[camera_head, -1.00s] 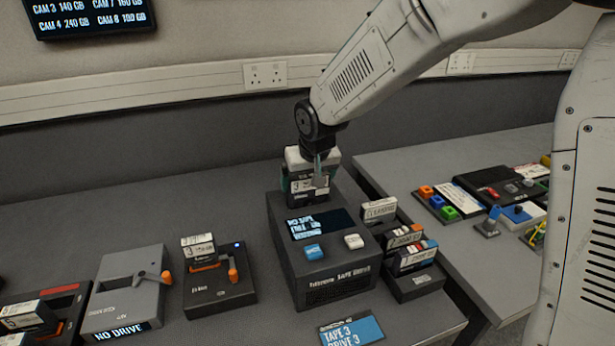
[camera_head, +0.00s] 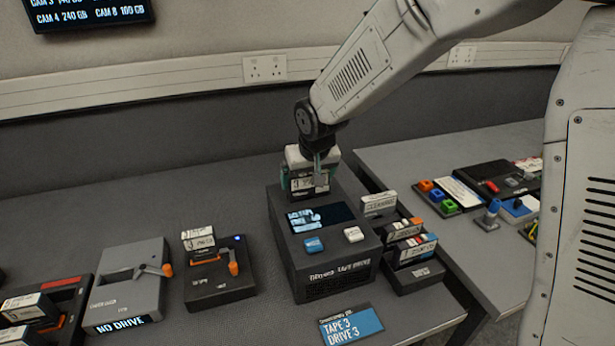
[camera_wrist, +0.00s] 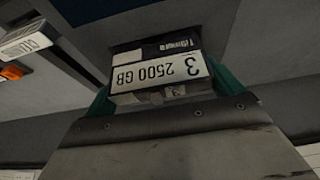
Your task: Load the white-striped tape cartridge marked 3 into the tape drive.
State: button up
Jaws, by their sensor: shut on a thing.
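My gripper (camera_head: 312,180) is shut on a dark tape cartridge (camera_head: 310,188) with a white label. In the wrist view the cartridge (camera_wrist: 160,70) sits between the teal fingers, and its label reads upside down "3 2500 GB". The tape drive (camera_head: 325,245) is a dark box with a small screen (camera_head: 320,217), a blue button (camera_head: 314,245) and a white button (camera_head: 354,235). The cartridge is over the back end of the drive's top in the head view. I cannot tell whether it touches the drive or is in a slot, as the slot is hidden.
A rack (camera_head: 415,277) with several labelled cartridges stands right of the drive. A grey unit (camera_head: 125,285) and dark units with orange levers stand to the left. A second table is at right.

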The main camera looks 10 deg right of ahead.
jog(key=shift+f, duration=1.05)
jog(key=o, duration=0.8)
